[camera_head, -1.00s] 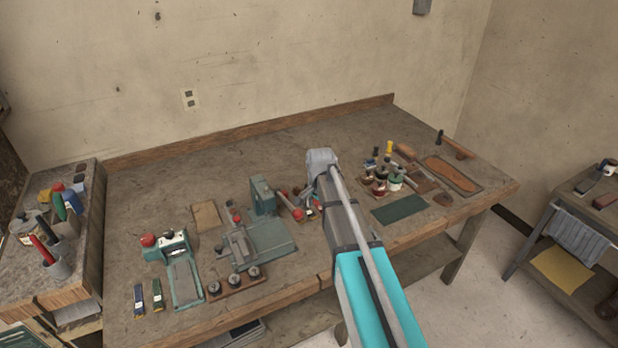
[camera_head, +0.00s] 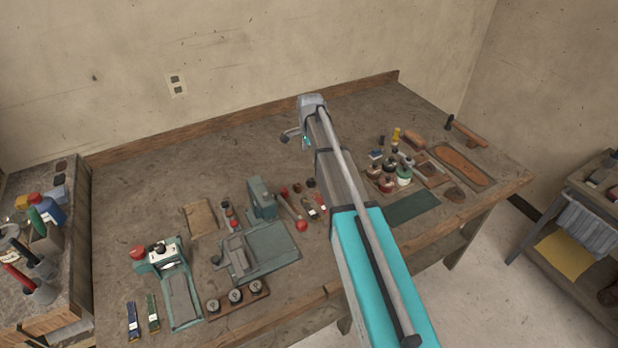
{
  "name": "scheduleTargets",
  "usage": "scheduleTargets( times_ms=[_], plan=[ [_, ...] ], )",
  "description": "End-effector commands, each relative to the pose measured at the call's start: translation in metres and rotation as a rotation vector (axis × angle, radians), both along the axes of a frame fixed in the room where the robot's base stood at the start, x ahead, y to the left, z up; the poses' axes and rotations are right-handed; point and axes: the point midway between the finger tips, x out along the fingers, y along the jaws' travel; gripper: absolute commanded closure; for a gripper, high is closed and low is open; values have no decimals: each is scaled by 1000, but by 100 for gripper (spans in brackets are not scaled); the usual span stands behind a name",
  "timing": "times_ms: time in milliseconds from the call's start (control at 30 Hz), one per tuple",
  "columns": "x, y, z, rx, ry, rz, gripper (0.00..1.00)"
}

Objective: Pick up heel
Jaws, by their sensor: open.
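A small dark brown rounded piece (camera_head: 455,194), which looks like the heel, lies flat near the table's front right edge. A long orange-brown sole (camera_head: 460,165) lies on a dark mat behind it. My gripper (camera_head: 293,138) is open and appears empty. It is above the back middle of the table, well to the left of the brown piece and apart from it. My arm hides part of the middle of the table.
On the workbench (camera_head: 140,215), a green press (camera_head: 262,200) and a green clamp tool (camera_head: 172,265) stand left of my arm. A tray of jars (camera_head: 388,180), a green mat (camera_head: 413,206) and a hammer (camera_head: 466,132) are at right. The back left is clear.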

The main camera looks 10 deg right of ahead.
Motion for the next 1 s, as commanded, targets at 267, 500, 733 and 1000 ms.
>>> scheduleTargets(
  times_ms=[267, 500, 733, 1000],
  plan=[
    [0, 2, 0, 0, 0, 0, 10],
    [0, 4, -4, 0, 0, 3, 10],
    [0, 5, -18, 0, 0, 4, 10],
    [1, 5, -39, 0, 0, 5, 10]
  ],
)
